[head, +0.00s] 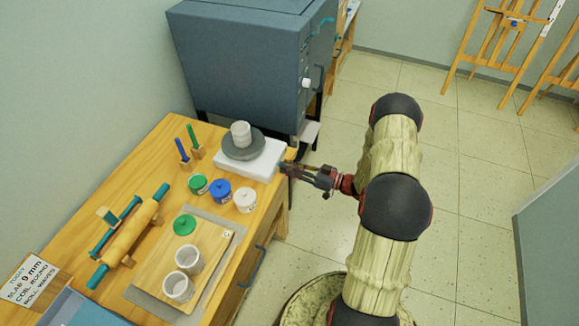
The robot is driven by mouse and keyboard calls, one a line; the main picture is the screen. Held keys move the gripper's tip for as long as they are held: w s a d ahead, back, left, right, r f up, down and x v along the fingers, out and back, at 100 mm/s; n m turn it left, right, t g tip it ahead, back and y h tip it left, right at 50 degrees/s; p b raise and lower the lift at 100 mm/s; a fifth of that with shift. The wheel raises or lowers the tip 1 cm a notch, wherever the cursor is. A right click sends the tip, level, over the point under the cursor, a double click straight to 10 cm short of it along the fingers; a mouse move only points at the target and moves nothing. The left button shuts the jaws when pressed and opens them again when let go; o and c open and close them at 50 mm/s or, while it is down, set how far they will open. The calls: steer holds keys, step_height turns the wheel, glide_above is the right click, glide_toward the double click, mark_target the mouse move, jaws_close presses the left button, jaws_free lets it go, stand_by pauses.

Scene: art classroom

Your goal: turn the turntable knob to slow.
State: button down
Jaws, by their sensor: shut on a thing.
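The turntable (256,166) has a white box base and a round grey wheel on top, and it sits at the far right end of the wooden table. My gripper (284,168) reaches in from the right and is shut at the right side of the base, where the knob is. My fingers hide the knob, so its setting cannot be read.
Green, blue and white jars (221,190) stand just in front of the turntable. A board (212,240) with two cups and a green lid lies nearer. A blue-grey kiln (245,60) stands behind. Open floor lies to the right.

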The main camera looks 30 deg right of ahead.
steer(key=m+p, duration=0.2)
steer(key=m, duration=0.1)
stand_by(0.4)
steer(key=c, duration=1.7)
jaws_free()
steer(key=shift+f, duration=0.1)
